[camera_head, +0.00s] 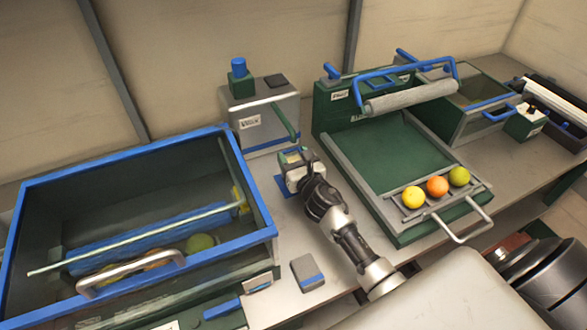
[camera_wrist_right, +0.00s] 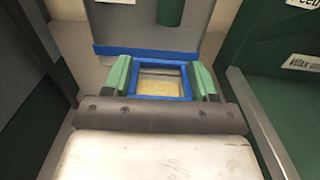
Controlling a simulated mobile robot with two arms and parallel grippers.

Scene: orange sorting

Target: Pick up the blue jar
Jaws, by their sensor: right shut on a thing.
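The blue jar shows in the right wrist view as a square blue rim (camera_wrist_right: 160,84) with a pale yellowish inside. It sits between the two green fingertips of my right gripper (camera_wrist_right: 160,80), which is shut on it. In the head view my right gripper (camera_head: 292,160) is at the middle of the counter, in front of the grey machine. The jar there is mostly hidden by the gripper. I cannot tell whether it touches the counter. My left gripper is not in view.
A large blue-rimmed bin (camera_head: 262,233) stands at left. The grey machine (camera_head: 262,112) is behind the gripper. A green tray unit (camera_head: 385,152) at right carries yellow, orange and green-yellow fruit. A small grey block (camera_head: 306,268) lies on the counter in front.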

